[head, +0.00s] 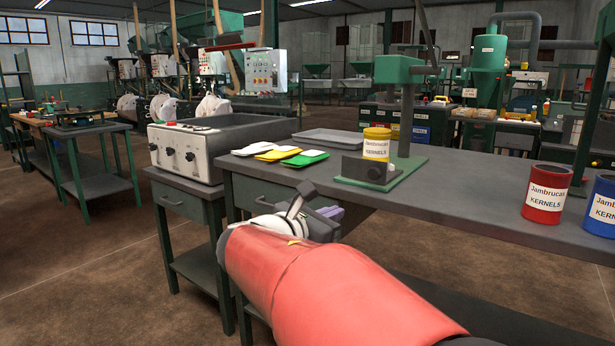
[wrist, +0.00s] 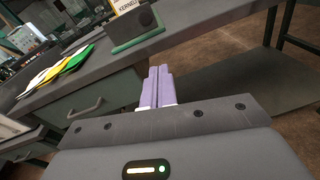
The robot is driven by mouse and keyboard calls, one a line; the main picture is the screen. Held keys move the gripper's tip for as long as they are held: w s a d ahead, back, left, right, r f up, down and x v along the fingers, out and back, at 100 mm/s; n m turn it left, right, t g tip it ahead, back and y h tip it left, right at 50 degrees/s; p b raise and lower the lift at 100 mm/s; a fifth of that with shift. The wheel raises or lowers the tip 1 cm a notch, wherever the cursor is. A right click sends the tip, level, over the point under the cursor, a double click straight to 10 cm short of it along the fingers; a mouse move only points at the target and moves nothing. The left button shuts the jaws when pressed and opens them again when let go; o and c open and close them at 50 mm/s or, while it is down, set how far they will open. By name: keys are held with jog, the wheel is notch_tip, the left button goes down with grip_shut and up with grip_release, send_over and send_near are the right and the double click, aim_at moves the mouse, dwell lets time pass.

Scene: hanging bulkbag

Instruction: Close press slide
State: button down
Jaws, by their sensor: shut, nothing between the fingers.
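The green press (head: 407,75) stands on the workbench, with a post on a flat green base (head: 410,168). The block also shows in the wrist view (wrist: 128,25), near the top. I cannot tell how far out it is. A yellow Jambrucas Kernels can (head: 376,144) stands just behind it. My gripper (wrist: 157,72), with lilac fingers, is shut and empty. It is in front of the bench edge, below and left of the press, touching nothing visible.
Yellow, white and green scoops or pouches (head: 280,153) and a grey tray (head: 327,136) lie left of the press. A grey control box (head: 188,152) stands further left. Red (head: 546,193) and blue (head: 603,205) cans stand right. A drawer handle (wrist: 85,107) projects below the bench top.

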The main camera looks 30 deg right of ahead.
notch_tip(320, 180, up, 2)
jog(key=w+n+h, duration=0.1)
jog(key=w+n, duration=0.1)
jog(key=t+p, duration=0.1)
jog(key=p, duration=0.1)
send_near(369, 176)
jog(key=x, duration=0.5)
jog(key=shift+d, duration=0.3)
jog(key=shift+w+d, duration=0.3)
jog(key=shift+d, duration=0.3)
jog(key=shift+d, duration=0.1)
